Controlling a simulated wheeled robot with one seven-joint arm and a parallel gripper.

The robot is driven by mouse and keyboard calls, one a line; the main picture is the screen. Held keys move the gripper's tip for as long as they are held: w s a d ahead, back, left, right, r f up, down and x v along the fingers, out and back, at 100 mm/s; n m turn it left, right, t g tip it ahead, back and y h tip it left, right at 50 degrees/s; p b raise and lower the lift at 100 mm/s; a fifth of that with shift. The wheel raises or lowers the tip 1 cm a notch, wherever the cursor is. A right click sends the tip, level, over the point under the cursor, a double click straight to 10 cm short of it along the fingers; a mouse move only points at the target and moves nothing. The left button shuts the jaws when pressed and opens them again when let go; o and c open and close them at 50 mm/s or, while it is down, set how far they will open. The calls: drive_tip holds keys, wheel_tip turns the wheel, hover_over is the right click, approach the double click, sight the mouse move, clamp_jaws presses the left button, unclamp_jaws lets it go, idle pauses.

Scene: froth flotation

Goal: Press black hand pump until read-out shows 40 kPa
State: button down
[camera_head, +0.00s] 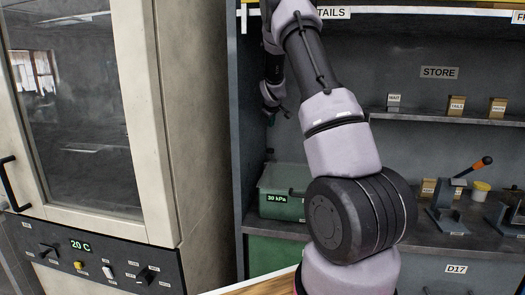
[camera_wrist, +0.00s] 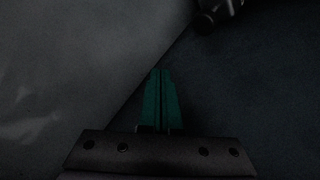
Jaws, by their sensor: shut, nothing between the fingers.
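A green box (camera_head: 290,207) sits on the cabinet's lower shelf, and its read-out (camera_head: 277,198) shows 30 kPa. A small dark upright part (camera_head: 270,154) stands at the back of the box, below my gripper (camera_head: 271,120); it may be the black hand pump. In the wrist view my gripper's green fingers (camera_wrist: 160,98) are together with nothing between them. A dark rounded part (camera_wrist: 218,12) shows at the top of that view, apart from the fingertips; I cannot tell if it is the pump. My arm hides the right end of the box.
A cream oven-like cabinet (camera_head: 160,120) with a 20 C display stands close on the left. A grey side panel (camera_head: 238,150) borders the shelves.

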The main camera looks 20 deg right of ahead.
sight(271, 150)
drive_tip(key=shift+w+a+f, duration=0.1)
drive_tip(key=shift+w, duration=0.05)
drive_tip(key=shift+f, duration=4.4)
drive_tip(key=shift+f, duration=0.4)
drive_tip(key=shift+f, duration=1.65)
idle(0.3)
drive_tip(key=shift+r, duration=2.05)
